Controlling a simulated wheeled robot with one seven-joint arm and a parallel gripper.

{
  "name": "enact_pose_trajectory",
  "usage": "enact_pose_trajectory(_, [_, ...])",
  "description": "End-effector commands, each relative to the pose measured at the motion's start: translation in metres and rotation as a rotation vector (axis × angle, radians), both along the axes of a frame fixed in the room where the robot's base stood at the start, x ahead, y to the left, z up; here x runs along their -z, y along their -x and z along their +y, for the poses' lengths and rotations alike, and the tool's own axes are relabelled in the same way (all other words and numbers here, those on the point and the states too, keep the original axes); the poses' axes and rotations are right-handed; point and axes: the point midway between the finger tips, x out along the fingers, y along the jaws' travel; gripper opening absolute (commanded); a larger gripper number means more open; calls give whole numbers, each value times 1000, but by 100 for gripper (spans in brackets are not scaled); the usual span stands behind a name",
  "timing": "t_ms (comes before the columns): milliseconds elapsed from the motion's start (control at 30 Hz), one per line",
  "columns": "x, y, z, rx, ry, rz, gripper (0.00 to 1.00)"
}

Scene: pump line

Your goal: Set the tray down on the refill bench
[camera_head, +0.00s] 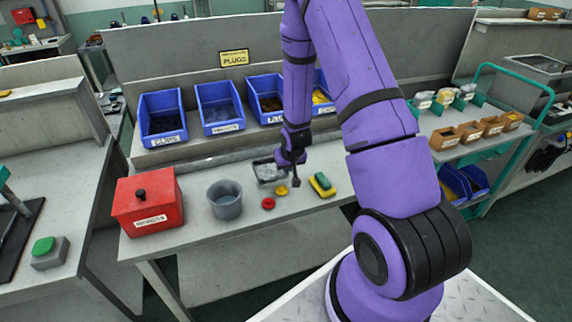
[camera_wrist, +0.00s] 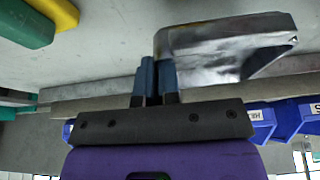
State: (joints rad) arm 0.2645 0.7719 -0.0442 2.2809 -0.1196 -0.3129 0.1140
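The tray (camera_head: 268,172) is a small grey metal tray over the refill bench (camera_head: 185,253), behind the yellow and red parts. It also shows as a shiny metal shape in the wrist view (camera_wrist: 225,45). My gripper (camera_head: 284,165) is at the tray's right end, pointing down. In the wrist view its two dark blue fingers (camera_wrist: 155,75) are close together at the tray's near end and look closed on its wall. I cannot tell whether the tray's underside touches the bench top.
A red lidded box (camera_head: 148,205), a grey pot (camera_head: 225,200), a red part (camera_head: 268,203), a small yellow part (camera_head: 282,190) and a yellow-green sponge (camera_head: 322,185) are near the tray. Blue bins (camera_head: 222,108) line the shelf behind. A green-framed cart (camera_head: 490,130) stands at right.

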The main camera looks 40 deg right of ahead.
Motion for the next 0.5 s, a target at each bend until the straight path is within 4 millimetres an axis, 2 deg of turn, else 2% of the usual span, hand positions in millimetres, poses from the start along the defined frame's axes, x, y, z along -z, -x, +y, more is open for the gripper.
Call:
enact_pose_trajectory(200, [5, -37, -30, 2, 0, -1, 0])
enact_pose_trajectory(500, [7, -56, -44, 0, -1, 0, 0])
